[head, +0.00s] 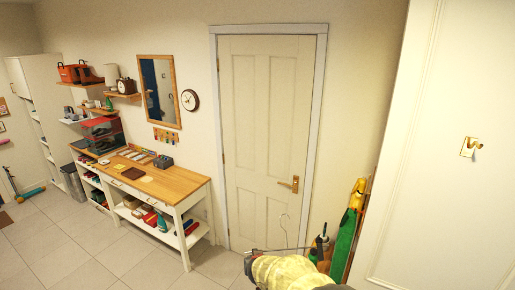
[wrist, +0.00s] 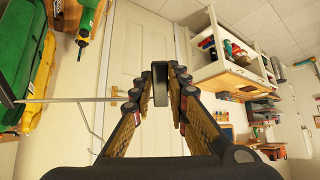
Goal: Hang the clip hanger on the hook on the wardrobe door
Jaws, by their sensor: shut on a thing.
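The clip hanger (head: 284,230) shows in the head view at the bottom centre, its thin wire hook pointing up and its bar (head: 290,249) running sideways. My gripper (head: 250,266) is shut on the dark clip at the hanger's left end. In the wrist view the fingers (wrist: 160,88) close on this dark clip (wrist: 160,82), and the hanger's bar (wrist: 65,101) runs left from it. The brass hook (head: 472,147) is on the cream wardrobe door (head: 440,215) at the right, well apart from and above the hanger. The wrist view does not show the hook.
A white room door (head: 268,130) stands behind the hanger. Green and yellow long items (head: 346,232) lean beside it, close to the hanger's right end. A wood-topped bench (head: 165,187) stands at the left. The space before the wardrobe door looks clear.

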